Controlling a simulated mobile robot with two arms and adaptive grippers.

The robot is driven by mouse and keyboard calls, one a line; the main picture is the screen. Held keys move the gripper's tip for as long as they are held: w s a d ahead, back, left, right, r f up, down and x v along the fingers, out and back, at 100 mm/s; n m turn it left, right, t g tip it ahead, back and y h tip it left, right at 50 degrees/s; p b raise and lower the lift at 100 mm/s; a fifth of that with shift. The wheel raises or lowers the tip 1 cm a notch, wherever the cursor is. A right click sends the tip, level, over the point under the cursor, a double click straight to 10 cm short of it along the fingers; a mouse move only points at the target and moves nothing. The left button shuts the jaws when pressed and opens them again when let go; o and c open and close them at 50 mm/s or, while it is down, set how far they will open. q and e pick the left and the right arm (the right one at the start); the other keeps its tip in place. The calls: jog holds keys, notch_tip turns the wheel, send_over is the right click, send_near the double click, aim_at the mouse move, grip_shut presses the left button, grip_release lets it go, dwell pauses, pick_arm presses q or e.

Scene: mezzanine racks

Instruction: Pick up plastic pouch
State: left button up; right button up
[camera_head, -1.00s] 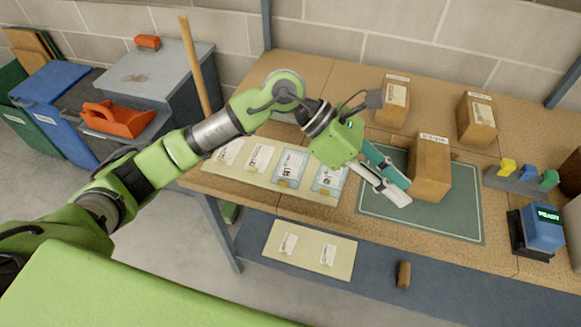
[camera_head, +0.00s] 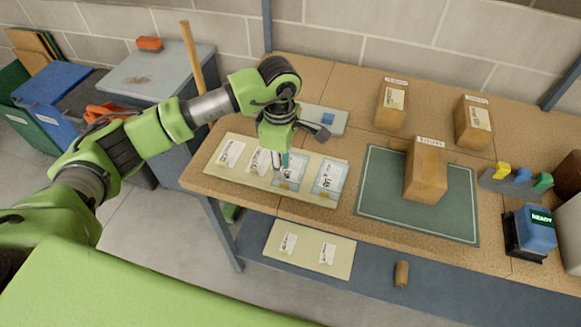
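Two bluish clear plastic pouches with white labels, a left one (camera_head: 291,176) and a right one (camera_head: 329,177), lie flat side by side on the right part of a cream board (camera_head: 240,174) on the workbench. Two more white labels show on the left part of that board, one partly hidden by my gripper. My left gripper (camera_head: 280,160) points down over the middle of the board, at the upper left of the left pouch, and hides part of it. Its fingers are seen nearly end-on; their gap and any contact are unclear. My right gripper is out of view.
A brown box (camera_head: 426,171) stands on a green mat (camera_head: 378,195). Two more boxes (camera_head: 391,104) (camera_head: 474,122) stand behind. A grey tray (camera_head: 333,121) lies behind my gripper. A blue device (camera_head: 537,230) is at the right. A lower shelf holds another cream board (camera_head: 310,262).

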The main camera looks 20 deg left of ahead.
aim_at(281, 187)
pick_arm(q)
jog(key=f+p, duration=0.1)
jog(key=f, duration=0.1)
jog(key=f+p, duration=0.2)
jog(key=f, duration=0.1)
jog(key=shift+s+a+f, duration=0.1)
jog(key=shift+s+a, duration=0.1)
jog(key=shift+f, duration=0.35)
grip_shut()
